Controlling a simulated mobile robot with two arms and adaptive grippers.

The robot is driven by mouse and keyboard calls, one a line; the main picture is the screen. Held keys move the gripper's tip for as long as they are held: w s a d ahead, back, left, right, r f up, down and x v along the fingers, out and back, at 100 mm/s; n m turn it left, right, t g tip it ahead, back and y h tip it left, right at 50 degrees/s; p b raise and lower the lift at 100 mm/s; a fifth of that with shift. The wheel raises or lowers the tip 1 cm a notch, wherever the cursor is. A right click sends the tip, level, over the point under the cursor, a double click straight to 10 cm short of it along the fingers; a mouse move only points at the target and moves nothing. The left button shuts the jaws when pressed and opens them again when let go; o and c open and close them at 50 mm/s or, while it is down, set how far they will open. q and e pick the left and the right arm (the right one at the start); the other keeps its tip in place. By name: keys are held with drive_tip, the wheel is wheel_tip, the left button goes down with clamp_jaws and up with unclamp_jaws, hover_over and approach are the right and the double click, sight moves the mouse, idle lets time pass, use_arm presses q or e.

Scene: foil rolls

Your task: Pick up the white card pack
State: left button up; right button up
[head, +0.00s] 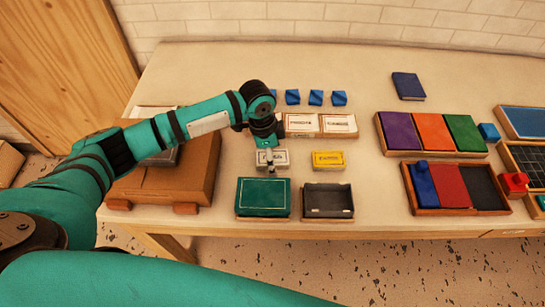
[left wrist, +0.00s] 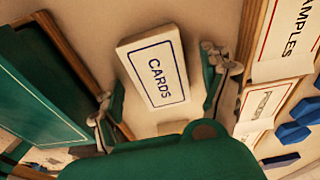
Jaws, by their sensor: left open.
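The white card pack (head: 280,158), printed CARDS with a blue border, lies on the table behind a green box. The left gripper (head: 268,164) is over it and partly hides it in the head view. In the left wrist view the card pack (left wrist: 153,70) lies between the two spread fingers of the left gripper (left wrist: 165,98), with a gap visible at each side. The left gripper is open and holds nothing. The right gripper is out of view.
A yellow pack (head: 328,160) lies to the right. The green box (head: 263,197) and a dark open tray (head: 328,202) stand in front. White labelled boxes (head: 338,124) and several blue blocks (head: 316,97) are behind. A brown case (head: 160,187) is at left.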

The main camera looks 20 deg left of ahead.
use_arm(q)
drive_tip(key=c, duration=1.3)
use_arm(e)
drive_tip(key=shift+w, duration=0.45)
use_arm(q)
drive_tip(key=shift+r, duration=0.1)
